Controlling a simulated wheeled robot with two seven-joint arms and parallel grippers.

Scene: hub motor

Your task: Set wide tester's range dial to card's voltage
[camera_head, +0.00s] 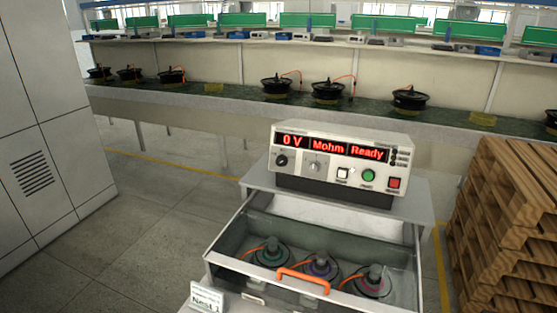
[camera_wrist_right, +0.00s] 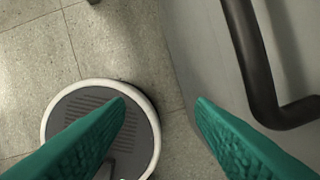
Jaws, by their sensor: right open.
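The wide tester (camera_head: 345,150) stands on a grey stand beyond the open drawer in the head view. Its red displays read "0 V", "Mohm" and "Ready". Its front has a black knob (camera_head: 281,160) at the left and a silver knob (camera_head: 316,166) beside it; their labels are too small to read, so I cannot tell which is the range dial. A white card (camera_head: 207,297) stands at the drawer's front left; its small print is unreadable. My right gripper (camera_wrist_right: 160,102), with green fingers, is open and empty in the right wrist view, away from the tester. My left gripper is not in view.
The open drawer (camera_head: 232,240) with an orange handle (camera_head: 303,279) holds three motor parts. Wooden pallets (camera_head: 505,215) stand at the right, a grey cabinet (camera_head: 50,130) at the left. In the wrist view, a dark bar (camera_wrist_right: 248,60) is close to the right finger.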

